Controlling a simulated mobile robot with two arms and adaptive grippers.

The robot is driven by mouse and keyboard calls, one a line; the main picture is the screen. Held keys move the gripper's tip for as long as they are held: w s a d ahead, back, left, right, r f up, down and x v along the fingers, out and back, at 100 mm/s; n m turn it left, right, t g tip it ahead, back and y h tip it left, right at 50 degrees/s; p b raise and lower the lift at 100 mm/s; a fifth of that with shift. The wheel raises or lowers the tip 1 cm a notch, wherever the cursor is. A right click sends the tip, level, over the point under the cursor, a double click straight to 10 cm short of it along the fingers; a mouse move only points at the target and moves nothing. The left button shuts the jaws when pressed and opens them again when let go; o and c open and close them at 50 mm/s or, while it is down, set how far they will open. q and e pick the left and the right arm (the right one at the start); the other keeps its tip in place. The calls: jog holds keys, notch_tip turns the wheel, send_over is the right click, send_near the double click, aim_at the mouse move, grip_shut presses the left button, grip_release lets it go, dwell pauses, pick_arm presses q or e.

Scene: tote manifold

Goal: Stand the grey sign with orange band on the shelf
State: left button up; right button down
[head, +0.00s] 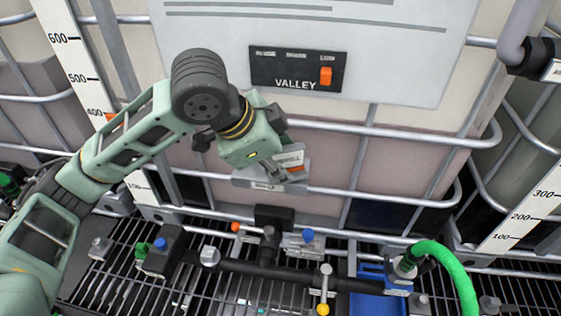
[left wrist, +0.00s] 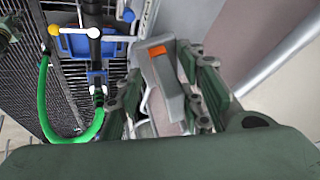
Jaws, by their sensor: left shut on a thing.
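The grey sign with an orange band (head: 291,158) is in my left gripper (head: 281,150), in front of the tank cage. In the left wrist view the sign (left wrist: 167,88) is between the two dark green fingers (left wrist: 165,105), its orange patch towards the far end. A small grey shelf (head: 243,182) with a label on its front is fixed at the cage just below the sign. In the head view the sign's lower edge overlaps the shelf; I cannot tell whether they touch. My right gripper is not in view.
A large white panel with a dark VALLEY plate (head: 297,69) is behind and above. Below run a black manifold pipe (head: 290,275) with valves, a green hose (head: 450,268) and a blue tray (head: 375,305) on a dark grating. Cage bars (head: 390,135) cross behind the arm.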

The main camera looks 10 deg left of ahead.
pick_arm(q)
jog(key=shift+s+a+f, duration=0.1)
jog(key=shift+f, duration=0.45)
jog(key=o, duration=1.1)
jog(key=shift+c, duration=0.2)
jog(key=shift+o, duration=0.5)
jog(key=shift+a+r, duration=0.1)
jog(key=shift+r, duration=0.05)
jog(key=b+v, duration=0.2)
jog(key=v, duration=0.9)
jog(key=shift+s+r, duration=0.2)
jog(key=shift+r, duration=0.1)
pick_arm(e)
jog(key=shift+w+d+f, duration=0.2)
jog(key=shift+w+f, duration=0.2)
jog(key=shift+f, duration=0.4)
pick_arm(q)
jog(key=shift+a, duration=0.1)
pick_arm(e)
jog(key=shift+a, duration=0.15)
